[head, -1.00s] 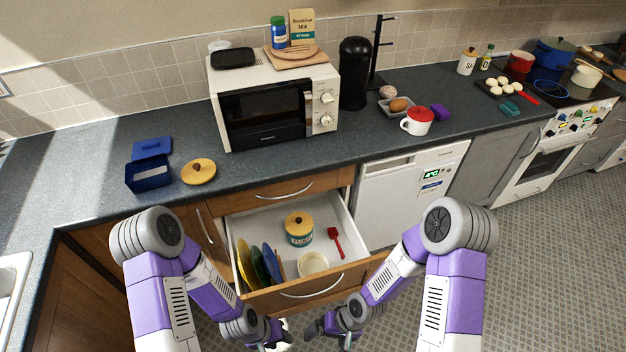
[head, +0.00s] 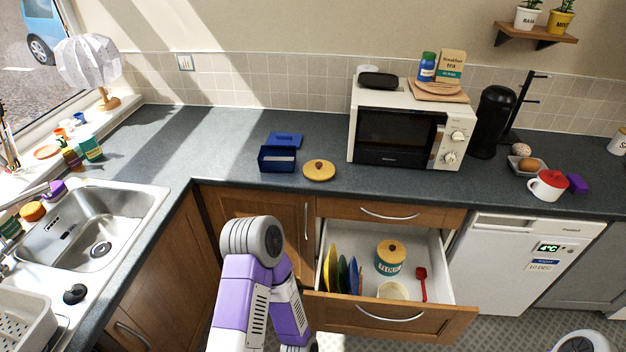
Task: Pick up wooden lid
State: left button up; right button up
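The wooden lid (head: 319,171) is a round yellowish disc with a dark knob. It lies on the dark countertop, just right of a blue open box (head: 277,159) and left of the microwave. Another wooden lid (head: 392,247) sits on the teal canister in the open drawer. My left arm stands in front of the cupboards below the counter, and its gripper is out of sight below the picture. Only a joint of my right arm shows at the lower right edge; its gripper is out of view.
The open drawer (head: 450,292) juts out below the counter, holding plates, a bowl (head: 391,291) and a red spatula (head: 422,285). The microwave (head: 398,138) stands right of the lid. A sink (head: 80,232) is at the left. The counter (head: 225,140) left of the blue box is clear.

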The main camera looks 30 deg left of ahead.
aim_at(318, 170)
jog(key=k, duration=0.15)
jog(key=u, duration=1.85)
jog(key=i, duration=1.15)
jog(key=z, duration=1)
